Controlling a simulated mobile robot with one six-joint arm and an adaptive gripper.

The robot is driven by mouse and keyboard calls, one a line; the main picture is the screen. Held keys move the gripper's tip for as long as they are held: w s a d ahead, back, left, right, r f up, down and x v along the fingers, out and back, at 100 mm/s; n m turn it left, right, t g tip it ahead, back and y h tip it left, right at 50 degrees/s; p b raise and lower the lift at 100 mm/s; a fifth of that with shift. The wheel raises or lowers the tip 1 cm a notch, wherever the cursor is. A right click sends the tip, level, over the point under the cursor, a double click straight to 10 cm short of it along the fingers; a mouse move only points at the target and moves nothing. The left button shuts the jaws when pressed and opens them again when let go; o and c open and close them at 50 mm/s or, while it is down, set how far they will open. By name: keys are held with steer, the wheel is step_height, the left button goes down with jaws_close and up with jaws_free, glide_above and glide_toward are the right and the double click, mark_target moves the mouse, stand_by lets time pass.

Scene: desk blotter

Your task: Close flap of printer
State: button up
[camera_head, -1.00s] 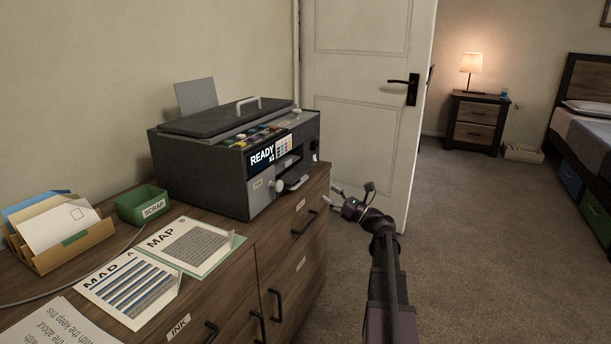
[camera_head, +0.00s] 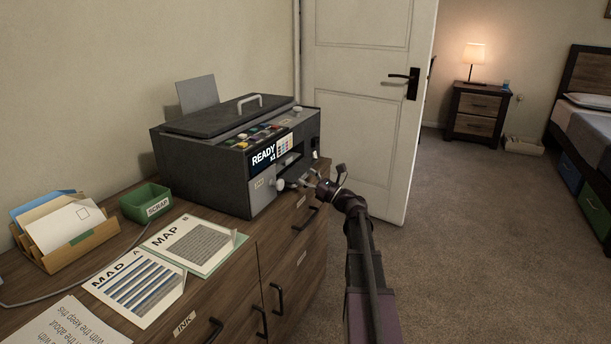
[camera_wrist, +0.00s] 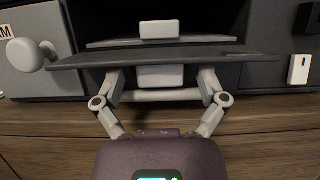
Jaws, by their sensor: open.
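The printer (camera_head: 205,165) is a dark grey box on the wooden cabinet, with READY on its display. Its flap (camera_wrist: 90,58) is open and juts out from the front opening as a dark, nearly level panel in the wrist view. A pale block (camera_wrist: 160,76) shows below the flap's near edge. My gripper (camera_head: 304,180) is open at the printer's front, close to the flap. In the wrist view my gripper (camera_wrist: 160,90) has its fingers spread left and right, their tips at or just under the flap's edge. I cannot tell whether they touch it. In the head view my gripper hides part of the flap.
A round pale knob (camera_wrist: 25,55) sticks out left of the flap. The cabinet's drawer fronts (camera_head: 300,262) with dark handles lie below. Papers (camera_head: 190,243), a green SCRAP box (camera_head: 135,208) and a letter holder (camera_head: 95,240) stand left. The floor right of the cabinet is free.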

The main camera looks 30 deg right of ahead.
steer(key=c, duration=1.2)
steer(key=shift+o, duration=0.2)
